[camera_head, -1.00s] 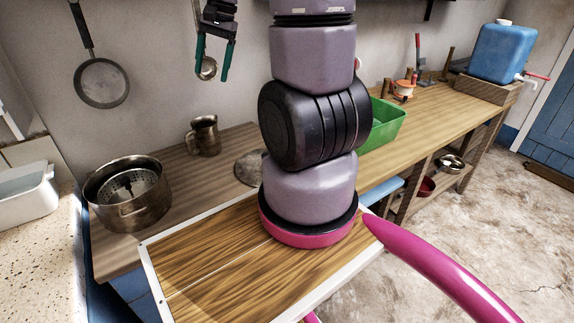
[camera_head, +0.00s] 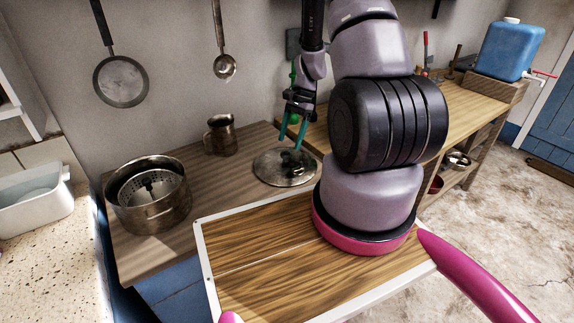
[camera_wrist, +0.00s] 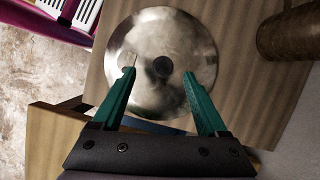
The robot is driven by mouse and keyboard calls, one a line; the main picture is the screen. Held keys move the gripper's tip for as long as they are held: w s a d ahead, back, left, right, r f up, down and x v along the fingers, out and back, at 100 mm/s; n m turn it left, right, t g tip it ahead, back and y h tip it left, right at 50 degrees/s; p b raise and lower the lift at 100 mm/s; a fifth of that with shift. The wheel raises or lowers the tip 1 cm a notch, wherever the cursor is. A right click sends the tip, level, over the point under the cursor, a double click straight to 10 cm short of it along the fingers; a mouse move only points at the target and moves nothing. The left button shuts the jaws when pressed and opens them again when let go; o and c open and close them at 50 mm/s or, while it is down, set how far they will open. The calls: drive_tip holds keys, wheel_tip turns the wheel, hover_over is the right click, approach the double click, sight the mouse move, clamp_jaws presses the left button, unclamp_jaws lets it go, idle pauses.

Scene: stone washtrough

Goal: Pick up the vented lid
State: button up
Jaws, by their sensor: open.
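The vented lid (camera_head: 270,172) is a round, shiny metal disc lying flat on the wooden bench, right of the jug. In the wrist view the lid (camera_wrist: 157,30) shows a dark round knob (camera_wrist: 163,67) near its middle. My gripper (camera_head: 291,145) has teal fingers and points down above the lid in the head view. In the wrist view my gripper (camera_wrist: 158,73) is open and empty, with a finger on each side of the knob and apart from it. I cannot tell the exact height of the fingertips over the lid.
A metal pot (camera_head: 150,212) with a perforated insert stands on the bench's left, and a metal jug (camera_head: 221,135) stands behind. A pan (camera_head: 121,82) and a ladle (camera_head: 224,66) hang on the wall. A blue canister (camera_head: 508,50) stands far right.

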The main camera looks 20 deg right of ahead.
sight(286, 152)
drive_tip(key=x, duration=0.5)
drive_tip(key=shift+w+d+f, duration=0.15)
drive_tip(key=shift+w+f, duration=0.15)
drive_tip(key=shift+f, duration=0.15)
clamp_jaws()
